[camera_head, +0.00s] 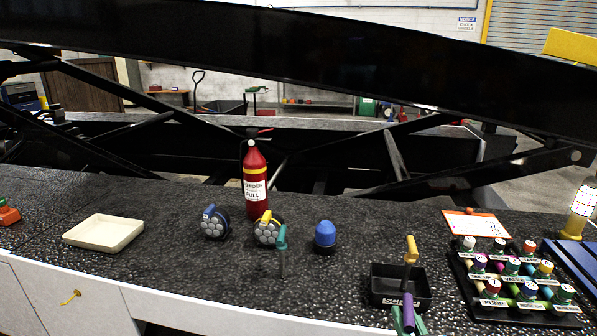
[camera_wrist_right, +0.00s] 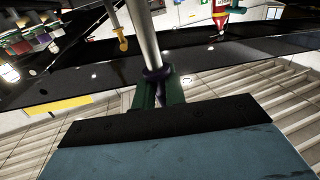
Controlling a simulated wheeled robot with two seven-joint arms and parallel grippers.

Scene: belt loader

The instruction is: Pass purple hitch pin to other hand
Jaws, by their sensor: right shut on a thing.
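The purple hitch pin (camera_head: 409,316) is at the bottom edge of the head view, just in front of the black bin. My right gripper (camera_head: 408,323) is shut on it, with green fingers on both sides. In the right wrist view my right gripper (camera_wrist_right: 157,94) clasps the purple part of the pin (camera_wrist_right: 154,75). Its grey metal shaft (camera_wrist_right: 145,38) extends out away from the fingers, and its far end is cut off by the frame. My left gripper does not show in either view.
A yellow-handled pin (camera_head: 411,250) stands at the black bin (camera_head: 383,299). A teal-handled pin (camera_head: 282,237), blue beacon (camera_head: 325,237), red extinguisher (camera_head: 255,185) and round connectors (camera_head: 214,224) stand mid-counter. The labelled valve rack (camera_head: 470,305) is right; a cream tray (camera_head: 104,233) is left.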

